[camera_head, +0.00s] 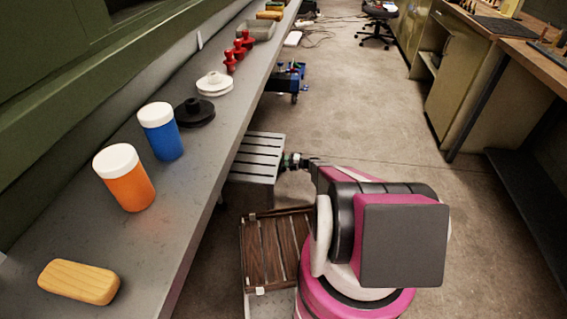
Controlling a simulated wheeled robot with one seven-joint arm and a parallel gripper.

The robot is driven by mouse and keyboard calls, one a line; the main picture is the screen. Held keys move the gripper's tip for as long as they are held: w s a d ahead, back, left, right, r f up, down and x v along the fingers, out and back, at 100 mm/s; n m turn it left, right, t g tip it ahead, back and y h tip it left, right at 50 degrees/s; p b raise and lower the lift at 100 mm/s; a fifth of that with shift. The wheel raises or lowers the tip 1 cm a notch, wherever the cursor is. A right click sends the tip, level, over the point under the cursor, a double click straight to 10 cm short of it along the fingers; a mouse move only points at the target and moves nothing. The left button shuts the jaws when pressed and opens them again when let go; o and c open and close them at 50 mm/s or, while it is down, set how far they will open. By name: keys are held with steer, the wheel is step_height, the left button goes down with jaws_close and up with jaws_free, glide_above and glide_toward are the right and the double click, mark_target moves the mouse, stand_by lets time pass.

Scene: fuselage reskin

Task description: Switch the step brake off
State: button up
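A grey slatted step (257,150) stands on the floor beside the long grey shelf. My arm reaches to its right side, and my gripper (286,162) is at or very close to the step's right edge. The gripper is small and dark here, and I cannot tell whether its fingers are open, shut or touching the step. I cannot make out a brake lever or switch on the step; its lower parts are hidden.
The shelf (196,205) runs along the left, holding an orange jar (130,183), a blue jar (165,138), a wooden block (79,281) and red pieces (238,52). A brown slatted crate (272,249) sits near me. The floor at right is clear up to the workbench (480,85).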

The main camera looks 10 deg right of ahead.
steer(key=shift+o, duration=0.6)
steer(key=v, duration=1)
steer(key=shift+d, duration=0.4)
steer(key=shift+s, duration=0.1)
steer(key=shift+r, duration=0.1)
